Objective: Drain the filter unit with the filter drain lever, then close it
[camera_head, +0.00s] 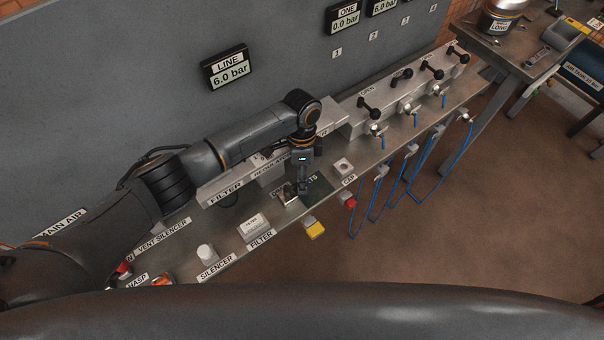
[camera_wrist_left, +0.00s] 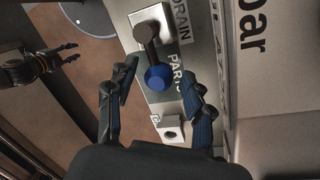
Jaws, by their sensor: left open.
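The filter drain lever (camera_wrist_left: 157,76) shows in the left wrist view as a dark rod with a blue knob on a pale block (camera_wrist_left: 142,18), beside a DRAIN label. In the head view its block (camera_head: 287,196) is mostly hidden by my left gripper (camera_head: 303,188). My left gripper (camera_wrist_left: 160,88) is open in the wrist view. Its fingers lie either side of the blue knob, apart from it. The filter unit (camera_head: 226,190), a grey box labelled FILTER, stands behind on the bench. My right gripper (camera_wrist_left: 74,54) shows at the wrist view's left edge, fingers apart, away from the bench.
A dark PARTS mat (camera_head: 318,189) and a pale CAP block (camera_head: 343,167) lie right of the lever. A FILTER box (camera_head: 252,226) and a white silencer (camera_head: 205,252) stand to the left. Black-handled valves (camera_head: 368,108) with blue hoses line the bench's right end.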

